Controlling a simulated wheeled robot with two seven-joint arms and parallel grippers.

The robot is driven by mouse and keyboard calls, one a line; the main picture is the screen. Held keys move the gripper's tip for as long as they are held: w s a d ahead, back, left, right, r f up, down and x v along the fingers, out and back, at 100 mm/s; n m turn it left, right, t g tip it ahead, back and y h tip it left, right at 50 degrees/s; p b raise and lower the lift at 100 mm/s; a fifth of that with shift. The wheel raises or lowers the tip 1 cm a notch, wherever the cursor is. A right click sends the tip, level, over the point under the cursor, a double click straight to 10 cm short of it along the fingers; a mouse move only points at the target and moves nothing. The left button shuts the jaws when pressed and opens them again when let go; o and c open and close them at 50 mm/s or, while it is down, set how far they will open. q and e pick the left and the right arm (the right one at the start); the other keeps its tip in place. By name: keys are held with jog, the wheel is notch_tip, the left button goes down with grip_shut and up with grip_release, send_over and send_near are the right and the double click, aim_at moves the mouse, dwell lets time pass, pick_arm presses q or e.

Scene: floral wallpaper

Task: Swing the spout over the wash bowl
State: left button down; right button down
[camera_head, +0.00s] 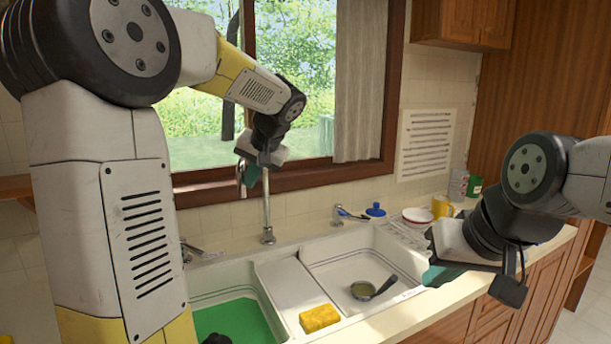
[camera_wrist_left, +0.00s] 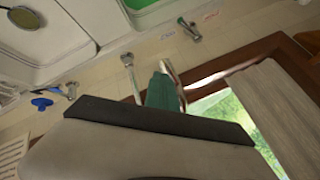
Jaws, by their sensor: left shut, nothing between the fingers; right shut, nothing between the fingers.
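The tap's metal pipe (camera_head: 267,215) rises from the back of the sink between the two basins. Its curved spout end (camera_head: 241,180) shows left of the pipe, in front of the window sill; my gripper hides the top. My left gripper (camera_head: 253,174) is shut and empty, its teal fingertips between the pipe and the spout end. In the left wrist view the fingertips (camera_wrist_left: 162,92) lie between the pipe (camera_wrist_left: 131,75) and the spout (camera_wrist_left: 175,82); contact is unclear. The left basin (camera_head: 235,322) has a green bottom. My right gripper (camera_head: 440,274) is shut and empty over the right counter edge.
The right basin (camera_head: 330,262) holds a dark-handled strainer (camera_head: 363,290). A yellow sponge (camera_head: 319,317) lies on the sink's front edge. Tap handles (camera_head: 338,213) stand along the back. A yellow mug (camera_head: 442,206) and plates (camera_head: 417,215) stand at the right.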

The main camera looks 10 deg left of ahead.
pick_arm(q)
jog(key=shift+s+a, duration=0.15)
jog(key=shift+a, duration=2.15)
